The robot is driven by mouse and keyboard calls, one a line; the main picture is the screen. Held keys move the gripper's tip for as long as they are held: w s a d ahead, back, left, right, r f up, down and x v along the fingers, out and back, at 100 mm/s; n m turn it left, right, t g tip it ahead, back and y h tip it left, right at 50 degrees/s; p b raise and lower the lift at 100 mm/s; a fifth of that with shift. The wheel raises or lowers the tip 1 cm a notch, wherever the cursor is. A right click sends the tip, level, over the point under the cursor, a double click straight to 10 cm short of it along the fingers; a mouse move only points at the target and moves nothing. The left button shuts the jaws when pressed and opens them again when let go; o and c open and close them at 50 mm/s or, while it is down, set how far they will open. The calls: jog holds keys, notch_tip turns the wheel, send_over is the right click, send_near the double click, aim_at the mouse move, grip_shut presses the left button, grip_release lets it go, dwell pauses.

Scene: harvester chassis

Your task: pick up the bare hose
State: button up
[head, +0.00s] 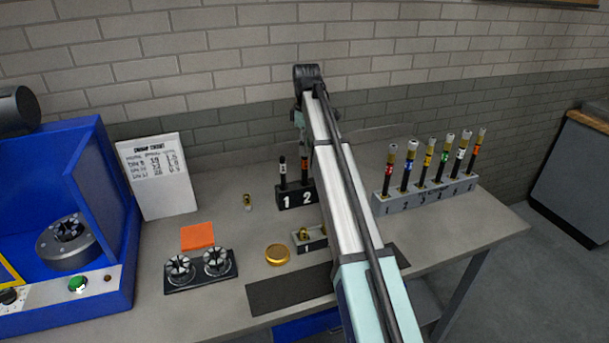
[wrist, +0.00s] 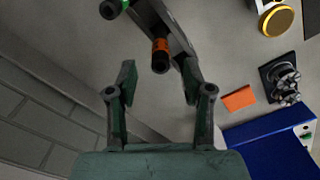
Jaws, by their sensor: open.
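A black two-numbered block (head: 297,197) stands on the bench and holds upright dark hoses with plain black ends. One has a white band (head: 282,173) and one an orange band (head: 304,168). In the wrist view an orange-banded hose (wrist: 160,53) stands with its dark open end towards the camera. It lies just ahead of and between the fingertips of my gripper (wrist: 160,78). The fingers are apart and nothing is seen gripped.
A grey rack (head: 425,195) of several hoses with end fittings stands at the right. A gold disc (head: 277,254), an orange square (head: 198,236), a dark double holder (head: 200,271) and a blue machine (head: 120,180) are at the left. A brick wall (head: 230,60) closes the back.

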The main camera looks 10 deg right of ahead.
aim_at(305, 165)
jog(key=shift+f+p, duration=0.3)
jog(key=shift+f, duration=1.1)
jog(key=shift+a+f+p, duration=0.2)
jog(key=shift+f+p, duration=0.9)
jog(key=shift+f, duration=1.45)
grip_shut()
